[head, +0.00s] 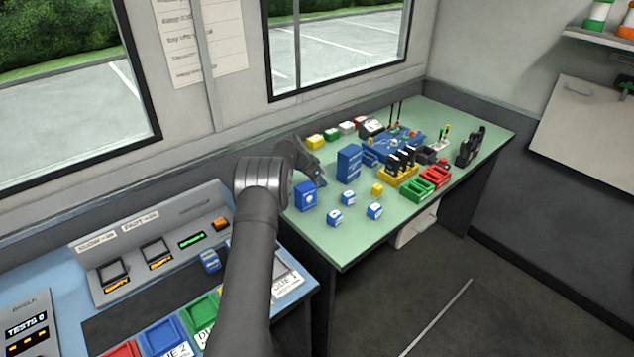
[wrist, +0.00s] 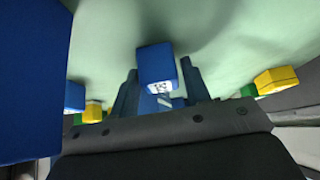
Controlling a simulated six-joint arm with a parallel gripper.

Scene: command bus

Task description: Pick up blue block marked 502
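A blue block (wrist: 155,62) with a white marked face is near the middle of the wrist view, by my gripper's fingers. Its number is too small to read. My gripper (wrist: 160,92) shows blue fingers standing apart, one on each side below the block; I cannot tell whether they touch it. In the head view my gripper (head: 318,176) is low over the left part of the green table, partly hidden by my arm. Small blue blocks with white marks lie there: one at the front (head: 335,218), one behind (head: 348,198), one to the right (head: 374,211). Their numbers are unreadable.
A larger blue block (head: 305,198) stands close to my gripper, and a tall blue box (head: 349,163) is behind. Another blue block (head: 210,261) lies on the console. The table's front corner is clear.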

